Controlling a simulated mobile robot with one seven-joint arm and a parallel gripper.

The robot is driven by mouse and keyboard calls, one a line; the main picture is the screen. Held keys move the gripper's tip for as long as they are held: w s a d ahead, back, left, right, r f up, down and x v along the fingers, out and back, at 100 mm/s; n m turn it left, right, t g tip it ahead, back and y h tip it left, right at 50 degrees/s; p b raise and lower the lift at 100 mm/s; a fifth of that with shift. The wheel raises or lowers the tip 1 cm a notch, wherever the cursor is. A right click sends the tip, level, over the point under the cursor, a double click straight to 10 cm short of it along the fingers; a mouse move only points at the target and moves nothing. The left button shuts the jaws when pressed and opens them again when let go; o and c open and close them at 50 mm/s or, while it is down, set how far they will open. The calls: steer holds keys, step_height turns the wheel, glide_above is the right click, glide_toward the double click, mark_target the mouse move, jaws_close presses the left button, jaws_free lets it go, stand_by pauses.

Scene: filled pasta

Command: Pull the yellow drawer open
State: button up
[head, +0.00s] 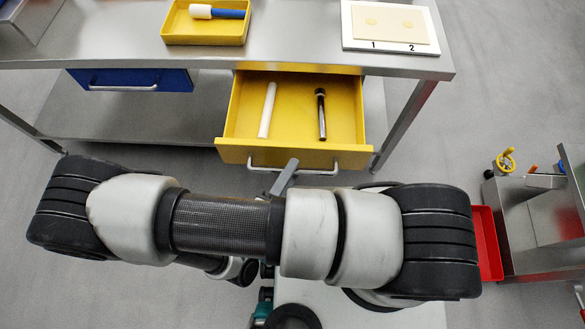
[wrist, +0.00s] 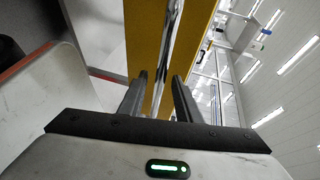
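The yellow drawer (head: 242,137) stands pulled out from under the steel table in the head view, its inside showing. My gripper (head: 291,164) is at the handle's middle, mostly hidden by my arm. In the wrist view, my gripper (wrist: 160,76) has its fingers apart, with the handle (wrist: 172,40) and yellow front (wrist: 147,35) seen between and beyond them. Contact with the bar is unclear.
A blue drawer (head: 135,80) is at the left under the table (head: 290,50). A red bin (head: 487,245) and steel machine (head: 535,205) stand right.

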steer(key=v, duration=1.6)
steer(key=shift+p, duration=0.3)
steer(key=shift+r, duration=0.1)
